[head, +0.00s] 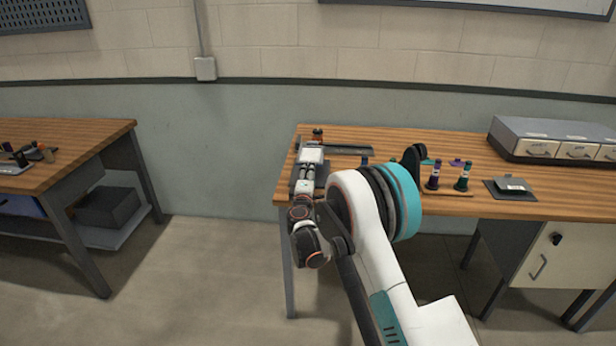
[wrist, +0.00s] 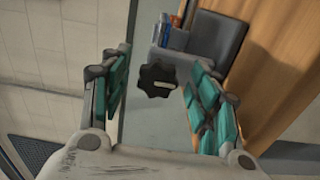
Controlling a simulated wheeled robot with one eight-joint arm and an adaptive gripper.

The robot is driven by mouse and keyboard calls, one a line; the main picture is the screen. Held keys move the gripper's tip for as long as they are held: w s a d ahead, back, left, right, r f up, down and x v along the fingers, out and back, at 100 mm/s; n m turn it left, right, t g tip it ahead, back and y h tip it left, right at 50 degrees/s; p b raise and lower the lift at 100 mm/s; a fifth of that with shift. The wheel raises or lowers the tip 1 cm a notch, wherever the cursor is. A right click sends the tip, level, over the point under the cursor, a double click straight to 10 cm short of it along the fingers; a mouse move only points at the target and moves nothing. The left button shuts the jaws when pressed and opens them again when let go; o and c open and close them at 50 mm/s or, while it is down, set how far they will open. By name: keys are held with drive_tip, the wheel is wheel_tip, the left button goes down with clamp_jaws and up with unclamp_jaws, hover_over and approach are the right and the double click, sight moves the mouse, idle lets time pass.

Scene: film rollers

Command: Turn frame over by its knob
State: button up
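A black lobed knob (wrist: 157,80) with a pale mark across it shows in the wrist view, between the two teal-padded fingers of my gripper (wrist: 154,70). The fingers are spread, with a visible gap on each side of the knob. Behind it is a grey bracket (wrist: 163,57), with a dark grey panel (wrist: 217,42) and small blue and reddish parts beside it. I cannot tell which of these is the frame. In the head view my gripper (head: 311,158) is over the left end of the wooden bench; the knob is hidden there.
Another bench (head: 70,137) stands left, with open floor (head: 205,270) between.

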drive_tip(key=s, duration=1.2)
drive_tip(key=shift+a, duration=0.25)
drive_tip(key=shift+d, duration=0.1)
